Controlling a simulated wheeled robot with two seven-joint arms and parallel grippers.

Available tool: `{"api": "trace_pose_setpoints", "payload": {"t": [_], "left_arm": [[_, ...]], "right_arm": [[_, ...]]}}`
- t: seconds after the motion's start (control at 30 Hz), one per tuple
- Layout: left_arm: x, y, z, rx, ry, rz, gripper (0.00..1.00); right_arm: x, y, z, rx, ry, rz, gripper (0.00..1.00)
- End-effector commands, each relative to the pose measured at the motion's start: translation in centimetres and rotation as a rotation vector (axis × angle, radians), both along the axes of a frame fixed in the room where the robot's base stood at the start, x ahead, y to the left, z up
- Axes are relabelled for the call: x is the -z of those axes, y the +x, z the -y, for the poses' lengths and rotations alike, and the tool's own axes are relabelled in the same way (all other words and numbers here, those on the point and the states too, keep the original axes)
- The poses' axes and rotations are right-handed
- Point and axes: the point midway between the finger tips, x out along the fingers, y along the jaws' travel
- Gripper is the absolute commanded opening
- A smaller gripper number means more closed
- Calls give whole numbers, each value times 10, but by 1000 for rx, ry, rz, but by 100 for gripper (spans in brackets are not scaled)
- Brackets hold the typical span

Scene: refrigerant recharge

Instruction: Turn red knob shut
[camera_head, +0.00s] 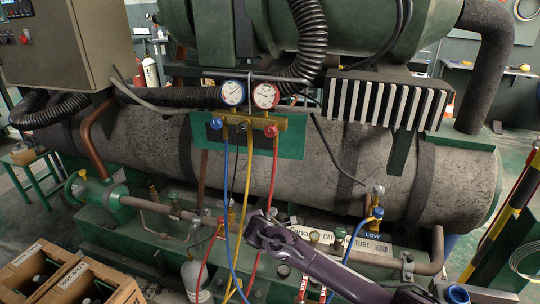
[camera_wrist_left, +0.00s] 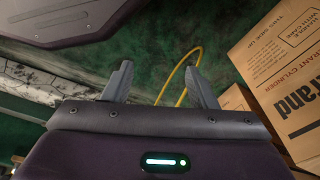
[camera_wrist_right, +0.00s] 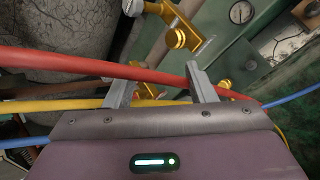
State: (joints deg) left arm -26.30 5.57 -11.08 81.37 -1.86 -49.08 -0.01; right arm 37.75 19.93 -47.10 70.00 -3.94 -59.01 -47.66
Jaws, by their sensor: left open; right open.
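The red knob (camera_head: 271,131) is on the right end of the brass gauge manifold (camera_head: 243,122), below the red-faced gauge (camera_head: 265,95). A blue knob (camera_head: 216,124) is on its left end. My right gripper (camera_head: 258,226) is low in front of the tank, below the red knob and apart from it. In the right wrist view it is open (camera_wrist_right: 160,88), with a red hose (camera_wrist_right: 90,67) and a yellow hose (camera_wrist_right: 70,105) crossing near its fingers. The red knob is not clearly seen there. My left gripper (camera_wrist_left: 160,85) is open and empty, outside the head view.
Blue (camera_head: 224,190), yellow and red hoses hang from the manifold past my right gripper. A large grey tank (camera_head: 330,160) lies behind. Cardboard boxes (camera_head: 35,268) stand at the lower left and show beside my left gripper (camera_wrist_left: 280,75). A yellow hose (camera_wrist_left: 183,70) lies beyond its fingers.

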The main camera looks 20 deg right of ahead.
Motion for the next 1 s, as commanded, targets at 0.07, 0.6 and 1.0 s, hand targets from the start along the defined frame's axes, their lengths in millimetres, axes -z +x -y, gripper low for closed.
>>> {"api": "trace_pose_setpoints", "payload": {"t": [0.07, 0.6, 1.0], "left_arm": [[-1, 13, 5, 5, -3, 7, 52], [-96, 38, 16, 36, 0, 7, 52], [-102, 38, 16, 36, 1, 6, 52]], "right_arm": [[-57, 23, -8, -92, -166, 76, 50], [-313, -44, -6, -206, -1255, 170, 50], [-325, -21, 19, -189, -1310, 151, 50]]}}
